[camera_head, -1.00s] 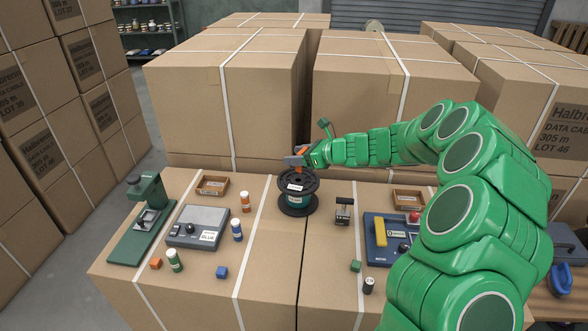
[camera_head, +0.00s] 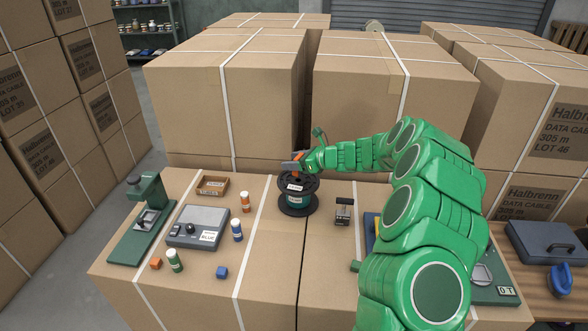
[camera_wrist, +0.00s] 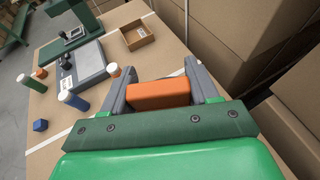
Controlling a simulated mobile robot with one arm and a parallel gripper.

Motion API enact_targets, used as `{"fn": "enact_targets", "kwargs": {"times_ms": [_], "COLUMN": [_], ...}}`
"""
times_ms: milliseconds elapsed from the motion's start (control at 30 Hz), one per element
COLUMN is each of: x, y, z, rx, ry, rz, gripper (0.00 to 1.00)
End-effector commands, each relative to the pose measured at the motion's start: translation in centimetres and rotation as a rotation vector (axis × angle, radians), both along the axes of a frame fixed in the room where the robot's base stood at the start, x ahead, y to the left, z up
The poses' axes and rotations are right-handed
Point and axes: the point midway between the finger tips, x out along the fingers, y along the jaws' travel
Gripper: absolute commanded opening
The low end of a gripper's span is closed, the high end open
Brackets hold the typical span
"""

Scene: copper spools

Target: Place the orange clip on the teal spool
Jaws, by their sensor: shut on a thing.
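The teal spool (camera_head: 292,203) stands upright on the carton top, with black flanges and a white label on its upper flange. My gripper (camera_head: 294,163) is at the upper flange's far edge in the head view, its fingers pointing left. It is shut on the orange clip (camera_head: 287,167). In the wrist view the orange clip (camera_wrist: 160,94) sits crosswise between the two grey fingers of my gripper (camera_wrist: 158,82). The spool does not show in the wrist view. I cannot tell whether the clip touches the flange.
Left of the spool are an open cardboard tray (camera_head: 213,186), a grey scale (camera_head: 197,226), a green stand (camera_head: 139,222), small bottles (camera_head: 245,202) and coloured cubes (camera_head: 222,272). A black-topped stamp (camera_head: 343,211) stands right of the spool. Tall cartons (camera_head: 235,95) rise behind.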

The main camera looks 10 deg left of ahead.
Motion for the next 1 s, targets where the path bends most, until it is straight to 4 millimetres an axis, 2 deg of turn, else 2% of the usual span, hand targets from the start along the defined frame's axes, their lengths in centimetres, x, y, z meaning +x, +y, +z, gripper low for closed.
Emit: {"fn": "enact_targets", "kwargs": {"times_ms": [267, 633, 667, 800, 833, 1000], "x": [0.1, 0.2, 0.2, 0.1, 0.1, 0.1], "y": [0.1, 0.1, 0.0, 0.0, 0.0, 0.0], "z": [-3.2, -3.5, -3.5, -3.5, -3.5, -3.5], "rx": [-0.002, -0.001, -0.001, -0.001, -0.001, -0.001], "ry": [0.003, 0.000, 0.000, 0.000, 0.000, 0.000], "rz": [0.000, 0.000, 0.000, 0.000, 0.000, 0.000], "gripper": [0.30, 0.30, 0.61, 0.82, 0.85, 0.85]}}
